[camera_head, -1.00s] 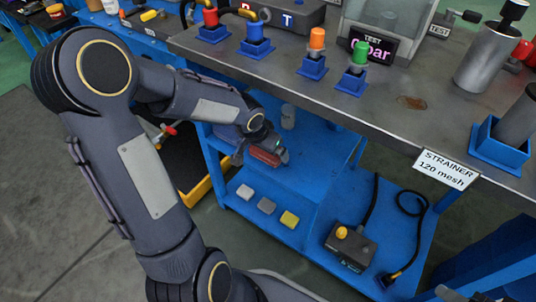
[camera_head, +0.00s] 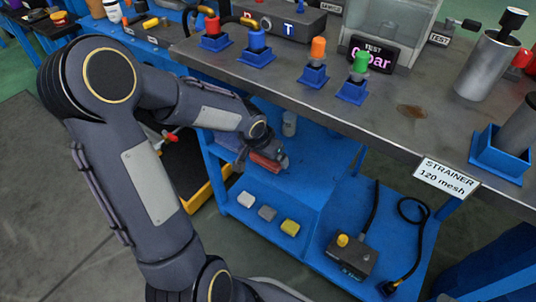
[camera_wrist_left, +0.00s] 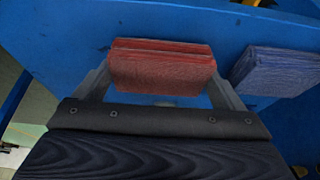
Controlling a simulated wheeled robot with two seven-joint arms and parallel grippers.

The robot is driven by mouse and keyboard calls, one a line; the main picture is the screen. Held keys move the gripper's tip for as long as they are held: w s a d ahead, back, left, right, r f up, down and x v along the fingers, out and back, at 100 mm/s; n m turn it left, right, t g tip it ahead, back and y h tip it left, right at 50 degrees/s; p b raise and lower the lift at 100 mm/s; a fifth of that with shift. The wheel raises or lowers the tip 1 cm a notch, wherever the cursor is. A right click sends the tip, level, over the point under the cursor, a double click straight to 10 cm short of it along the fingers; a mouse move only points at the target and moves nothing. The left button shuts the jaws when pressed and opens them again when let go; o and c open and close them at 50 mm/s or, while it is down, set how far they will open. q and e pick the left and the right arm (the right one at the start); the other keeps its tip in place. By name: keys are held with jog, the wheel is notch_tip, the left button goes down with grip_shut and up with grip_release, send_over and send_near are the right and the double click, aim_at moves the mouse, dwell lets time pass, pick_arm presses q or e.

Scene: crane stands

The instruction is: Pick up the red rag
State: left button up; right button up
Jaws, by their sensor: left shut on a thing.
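The red rag (camera_wrist_left: 162,68) is a folded block between the two fingers of my left gripper (camera_wrist_left: 160,92) in the left wrist view. The gripper is shut on it. In the head view the red rag (camera_head: 265,162) shows at the end of my left arm, over the upper step of the blue lower shelf. My left gripper (camera_head: 272,158) partly covers it there. I cannot tell whether the rag touches the shelf. My right gripper is not in view.
A blue-grey folded rag (camera_wrist_left: 278,72) lies beside the red one. Grey, dark and yellow blocks (camera_head: 290,228) lie on the lower step. A pendant with a yellow button (camera_head: 350,252) stands to the right. The metal bench top (camera_head: 410,135) overhangs the shelf.

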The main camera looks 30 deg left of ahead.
pick_arm(q)
jog(key=shift+s+r, duration=0.2)
jog(key=shift+r, duration=0.35)
jog(key=s+a+p, duration=0.1)
jog(key=s+p, duration=0.4)
jog(key=s, duration=1.2)
jog(key=shift+s+a+f, duration=0.2)
jog(key=shift+s, duration=0.05)
